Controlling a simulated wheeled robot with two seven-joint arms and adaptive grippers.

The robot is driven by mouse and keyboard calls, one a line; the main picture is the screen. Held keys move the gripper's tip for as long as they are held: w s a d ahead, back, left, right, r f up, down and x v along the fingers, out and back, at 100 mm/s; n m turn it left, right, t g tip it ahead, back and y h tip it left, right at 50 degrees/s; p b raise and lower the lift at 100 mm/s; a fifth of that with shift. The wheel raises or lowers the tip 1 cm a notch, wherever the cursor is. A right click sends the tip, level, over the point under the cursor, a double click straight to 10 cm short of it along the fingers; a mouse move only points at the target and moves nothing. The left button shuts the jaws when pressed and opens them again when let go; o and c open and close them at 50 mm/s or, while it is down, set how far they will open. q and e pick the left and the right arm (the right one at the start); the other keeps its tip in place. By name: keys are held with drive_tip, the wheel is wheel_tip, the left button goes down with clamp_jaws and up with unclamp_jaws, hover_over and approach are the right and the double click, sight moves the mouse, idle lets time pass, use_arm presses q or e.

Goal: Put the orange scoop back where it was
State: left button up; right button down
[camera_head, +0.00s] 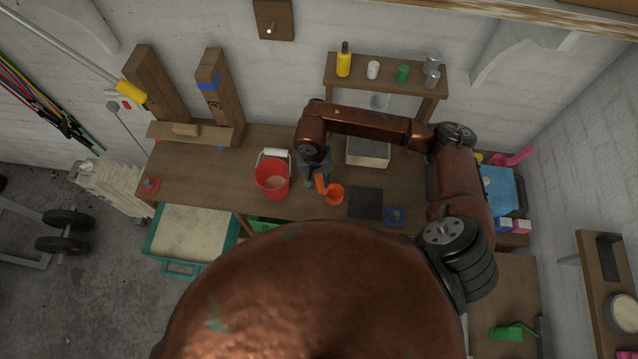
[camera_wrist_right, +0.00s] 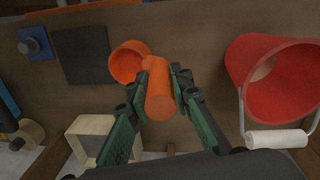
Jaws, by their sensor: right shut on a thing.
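The orange scoop (camera_head: 335,194) is in my right gripper (camera_head: 315,181), above or on the brown workbench (camera_head: 215,183); the gap beneath it is hard to judge. In the right wrist view the scoop's thick handle (camera_wrist_right: 158,92) is between the two dark fingertips (camera_wrist_right: 163,80), and its round cup (camera_wrist_right: 126,61) lies beyond them. The scoop is just left of a dark square mat (camera_head: 365,203) and right of the red bucket (camera_head: 271,178). My left gripper is not in view.
A box with pale walls (camera_head: 368,152) stands behind the scoop. A blue block with a knob (camera_head: 395,216) is beside the mat. A raised shelf (camera_head: 387,76) holds bottles and cups at the back. A sand-filled bin (camera_head: 192,232) is at front left. A blue box (camera_head: 499,190) is at right.

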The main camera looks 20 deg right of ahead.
drive_tip(key=shift+s+f+p, duration=0.15)
drive_tip(key=shift+f+p, duration=0.25)
drive_tip(key=shift+f, duration=0.75)
drive_tip(key=shift+f+b, duration=0.2)
drive_tip(key=shift+b, duration=0.1)
drive_tip(key=c, duration=1.7)
unclamp_jaws()
drive_tip(key=shift+r, duration=0.1)
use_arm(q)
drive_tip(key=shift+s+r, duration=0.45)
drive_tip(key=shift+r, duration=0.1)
